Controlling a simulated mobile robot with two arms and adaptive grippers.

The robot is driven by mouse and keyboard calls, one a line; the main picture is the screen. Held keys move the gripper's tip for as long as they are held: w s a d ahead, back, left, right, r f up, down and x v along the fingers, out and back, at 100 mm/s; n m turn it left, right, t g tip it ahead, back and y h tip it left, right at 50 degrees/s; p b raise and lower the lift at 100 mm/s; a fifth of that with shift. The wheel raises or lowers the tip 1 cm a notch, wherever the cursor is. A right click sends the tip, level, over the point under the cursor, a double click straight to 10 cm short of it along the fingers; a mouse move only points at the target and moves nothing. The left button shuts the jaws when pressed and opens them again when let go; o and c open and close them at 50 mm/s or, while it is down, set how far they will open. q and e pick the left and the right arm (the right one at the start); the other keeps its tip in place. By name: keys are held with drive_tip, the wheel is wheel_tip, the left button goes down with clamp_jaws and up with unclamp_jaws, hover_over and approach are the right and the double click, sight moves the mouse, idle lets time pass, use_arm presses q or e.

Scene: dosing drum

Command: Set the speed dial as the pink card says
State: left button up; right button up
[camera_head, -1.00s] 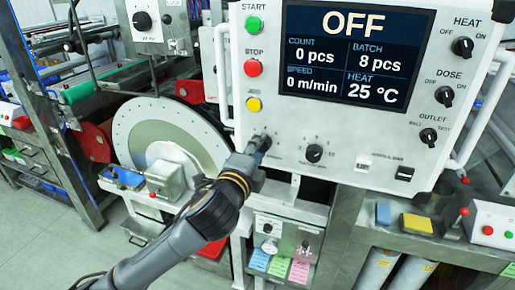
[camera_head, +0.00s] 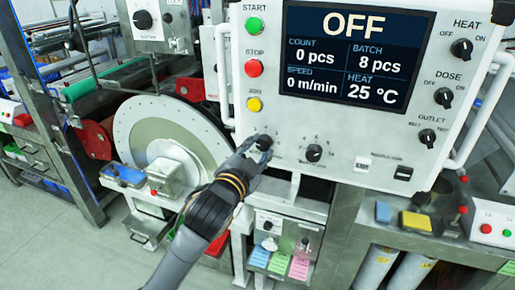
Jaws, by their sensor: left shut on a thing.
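The control panel carries two black dials on its lower part. The left dial (camera_head: 264,142) is partly covered by my left gripper (camera_head: 255,149), whose fingers are shut on it. The right dial (camera_head: 314,153) stands free with a scale around it. The dial labels are too small to read. The pink card (camera_head: 299,267) hangs below the panel, right of a green card (camera_head: 280,262) and a blue card (camera_head: 259,257); its writing is not legible. The panel screen (camera_head: 357,53) reads OFF, speed 0 m/min, batch 8 pcs, heat 25 °C. My right gripper is out of view.
Green START (camera_head: 253,25), red STOP (camera_head: 253,68) and yellow JOG (camera_head: 254,104) buttons sit above the held dial. HEAT, DOSE and OUTLET knobs line the panel's right side. A large pale disc (camera_head: 135,130) stands left of my arm. A metal handle (camera_head: 222,75) edges the panel.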

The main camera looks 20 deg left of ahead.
use_arm(q)
drive_tip(key=shift+r+n, duration=0.25)
drive_tip(key=shift+n, duration=0.45)
drive_tip(key=shift+r, duration=0.1)
drive_tip(key=o, duration=1.2)
drive_tip(key=shift+c, duration=0.2)
drive_tip(key=shift+w+d+f, duration=0.1)
drive_tip(key=shift+w+f, duration=0.05)
drive_tip(key=shift+f, duration=0.1)
drive_tip(key=s, duration=0.7)
drive_tip(key=shift+s+a+r, duration=0.15)
drive_tip(key=shift+s+a, duration=0.1)
drive_tip(key=shift+a, duration=0.05)
